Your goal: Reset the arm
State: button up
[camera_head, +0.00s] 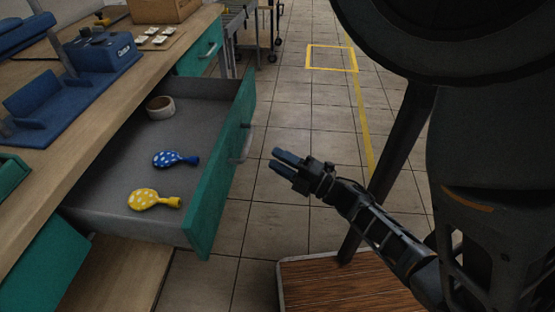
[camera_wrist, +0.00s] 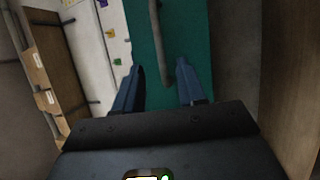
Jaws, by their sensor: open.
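My gripper (camera_head: 283,161) is open and empty in the head view, held in the air to the right of the open drawer's green front. In the wrist view its two blue fingers (camera_wrist: 160,88) are spread apart, with a green panel and a grey handle bar beyond them. The drawer (camera_head: 218,188) is pulled out. My gripper touches none of these.
The wooden worktop (camera_head: 97,118) carries a blue machine (camera_head: 105,54), a blue base and a cardboard box (camera_head: 160,10). A wooden-topped surface (camera_head: 330,285) is below my arm. The tiled floor is clear around a yellow marked square (camera_head: 331,58).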

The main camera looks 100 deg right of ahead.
dwell(0.3)
jog(key=w+a+r+m+y+p, duration=0.1)
jog(key=w+a+r+m+y, duration=0.3)
jog(key=a, duration=0.7)
jog(key=w+a+r+m+y+p, duration=0.1)
jog(key=w+a+r+m+y, duration=0.1)
jog(key=w+a+r+y, duration=0.45)
jog(key=s+a+r+m, duration=0.2)
jog(key=a+r, duration=0.1)
jog(key=a, duration=0.3)
jog(key=s+a+r+m+g+y, duration=0.1)
jog(key=a+r, duration=0.2)
jog(key=a, duration=0.4)
jog(key=shift+s+a+m, duration=0.2)
jog(key=shift+s+m, duration=0.2)
